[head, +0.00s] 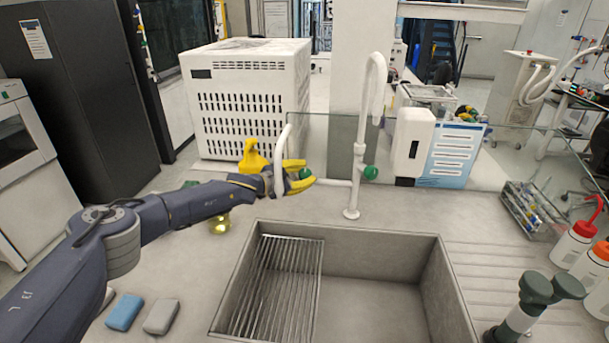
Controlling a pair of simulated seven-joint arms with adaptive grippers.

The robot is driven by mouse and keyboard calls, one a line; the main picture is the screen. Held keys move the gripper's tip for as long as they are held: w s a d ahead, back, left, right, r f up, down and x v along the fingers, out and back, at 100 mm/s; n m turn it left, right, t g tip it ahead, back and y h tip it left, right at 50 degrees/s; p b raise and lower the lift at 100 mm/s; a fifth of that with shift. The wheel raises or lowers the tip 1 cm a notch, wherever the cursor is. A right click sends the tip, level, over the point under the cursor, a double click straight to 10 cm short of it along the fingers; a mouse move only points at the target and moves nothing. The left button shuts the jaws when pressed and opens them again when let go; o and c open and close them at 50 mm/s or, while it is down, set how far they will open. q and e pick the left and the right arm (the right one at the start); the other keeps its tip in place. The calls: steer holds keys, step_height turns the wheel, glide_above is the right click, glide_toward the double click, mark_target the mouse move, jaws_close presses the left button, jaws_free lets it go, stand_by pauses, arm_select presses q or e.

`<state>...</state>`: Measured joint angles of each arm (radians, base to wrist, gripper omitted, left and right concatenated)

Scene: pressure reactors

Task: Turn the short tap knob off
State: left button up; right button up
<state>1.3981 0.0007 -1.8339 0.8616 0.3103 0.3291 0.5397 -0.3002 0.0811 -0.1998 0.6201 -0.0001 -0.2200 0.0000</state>
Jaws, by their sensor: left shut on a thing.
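The short tap (281,150) is a low white spout behind the sink, on the left of the taller tap. Its green knob (306,174) shows between the yellow fingertips of my left gripper (303,174). My left gripper reaches in from the left and is shut on this knob, one finger above and one below. The fingers and wrist hide part of the knob and the tap's lower part. The tall white tap (373,100) stands just to the right with its own green knob (370,173), apart from my gripper. My right gripper is not in view.
The grey sink (385,290) with a wire rack (275,285) lies in front. Red-capped bottles (572,242) and a tube rack (532,208) are at right.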

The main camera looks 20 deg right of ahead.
arm_select(q)
steer(key=shift+d+r, duration=0.1)
steer(key=shift+r, duration=0.05)
stand_by(0.3)
steer(key=o, duration=1.2)
steer(key=shift+a, duration=0.25)
steer(key=shift+s+a, duration=0.15)
steer(key=shift+a, duration=0.4)
steer(key=shift+v, duration=3.15)
steer(key=shift+s+d+r, duration=0.1)
steer(key=shift+s, duration=0.1)
